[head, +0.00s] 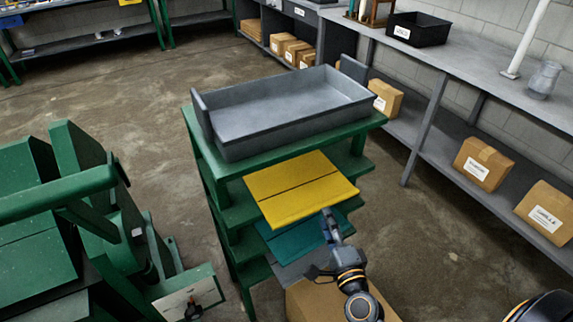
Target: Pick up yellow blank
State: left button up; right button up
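The yellow blank (300,187) is a flat sheet with a dark line across it. It sticks out toward me from an upper level of a green rack (232,217), below the rack's top. My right gripper (327,214) is at the blank's near edge, right of its middle, seen nearly edge-on. The fingertips overlap or meet the edge in the picture. I cannot tell whether they are closed on it. My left gripper is not in view.
A grey tray (290,108) sits on the rack's top. A teal sheet (283,242) juts out below the yellow one. A cardboard box (302,300) is under my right arm. Green machinery (85,200) stands left, a grey workbench (480,72) right. Open floor lies behind.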

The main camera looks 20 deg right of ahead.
aim_at(321, 202)
jog(key=w, duration=0.3)
jog(key=w+d+p, duration=0.1)
jog(key=w, duration=0.3)
jog(key=shift+d, duration=0.2)
jog(key=shift+r, duration=0.1)
grip_shut()
